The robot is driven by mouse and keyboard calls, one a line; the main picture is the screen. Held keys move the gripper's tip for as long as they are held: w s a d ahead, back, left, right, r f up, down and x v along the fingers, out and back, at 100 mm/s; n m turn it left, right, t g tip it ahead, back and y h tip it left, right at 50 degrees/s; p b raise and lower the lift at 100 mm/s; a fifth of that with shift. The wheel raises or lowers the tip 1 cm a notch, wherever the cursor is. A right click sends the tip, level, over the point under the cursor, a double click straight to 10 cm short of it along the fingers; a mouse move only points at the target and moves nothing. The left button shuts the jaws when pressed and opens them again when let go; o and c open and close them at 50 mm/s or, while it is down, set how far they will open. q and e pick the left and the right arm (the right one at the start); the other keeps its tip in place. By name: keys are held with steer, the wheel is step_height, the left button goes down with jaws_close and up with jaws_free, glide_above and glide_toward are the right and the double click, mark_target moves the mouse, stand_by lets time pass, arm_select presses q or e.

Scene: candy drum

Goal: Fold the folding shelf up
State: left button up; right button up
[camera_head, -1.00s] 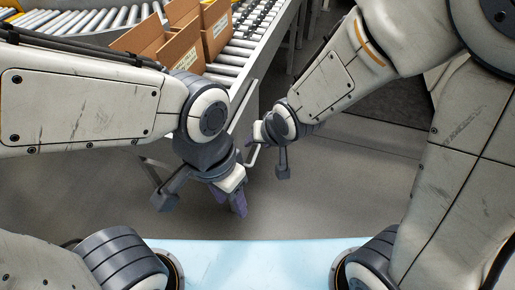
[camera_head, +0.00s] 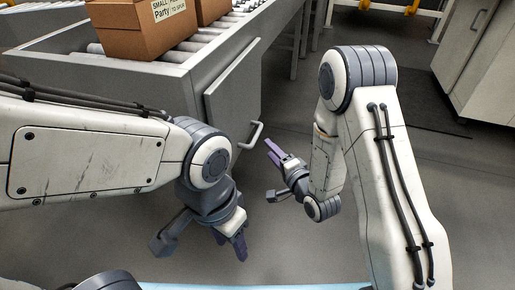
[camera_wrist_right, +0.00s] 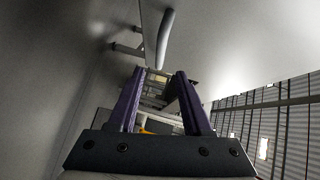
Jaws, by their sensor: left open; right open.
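The folding shelf (camera_head: 234,98) is a flat grey panel at the end of the conveyor, hanging down steeply. A pale bar handle (camera_head: 252,136) sticks out at its lower edge. My right gripper (camera_head: 271,150) is open and empty, its purple fingers pointing toward the handle, just to its right in the head view. In the right wrist view the open fingers (camera_wrist_right: 158,88) frame a gap, with the rounded handle bar (camera_wrist_right: 165,38) beyond them; I see no contact. My left gripper (camera_head: 232,242) is open and empty, low in front of the conveyor, pointing down.
The roller conveyor (camera_head: 178,73) carries cardboard boxes (camera_head: 146,28) at the upper left. A grey cabinet (camera_head: 486,60) stands at the upper right, with a dark mat (camera_head: 413,95) on the floor before it. The floor in front of the shelf is clear.

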mark_target(257, 133)
steer(key=b+x, duration=0.3)
steer(key=x, duration=0.6)
steer(key=shift+w+f+b, duration=0.15)
steer(key=shift+w+b, duration=0.15)
steer(key=shift+w+a, duration=0.2)
steer(key=shift+w, duration=0.25)
jaws_close()
stand_by(0.7)
